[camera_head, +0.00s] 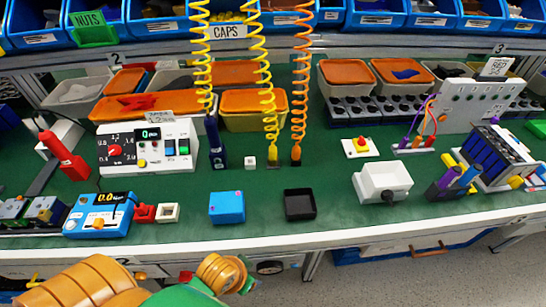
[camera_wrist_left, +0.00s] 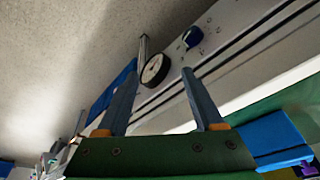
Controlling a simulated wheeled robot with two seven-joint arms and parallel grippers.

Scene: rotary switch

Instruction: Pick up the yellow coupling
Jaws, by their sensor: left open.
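A small yellow coupling (camera_head: 272,164) sits at the lower end of a yellow coiled hose, near the middle of the green bench in the head view. My left arm shows at the bottom of the head view, in front of the bench edge. In the left wrist view my left gripper (camera_wrist_left: 161,72) is open, with nothing between its two fingers. It is below and in front of the coupling, apart from it. The coupling does not show in the left wrist view. My right gripper is not in view.
A dark-ended orange coiled hose (camera_head: 300,85) hangs just right of the coupling. A white cube (camera_head: 249,162) and a dark blue tool (camera_head: 215,148) stand to its left. A blue box (camera_head: 227,207) and black tray (camera_head: 299,204) lie in front, with bare green bench between.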

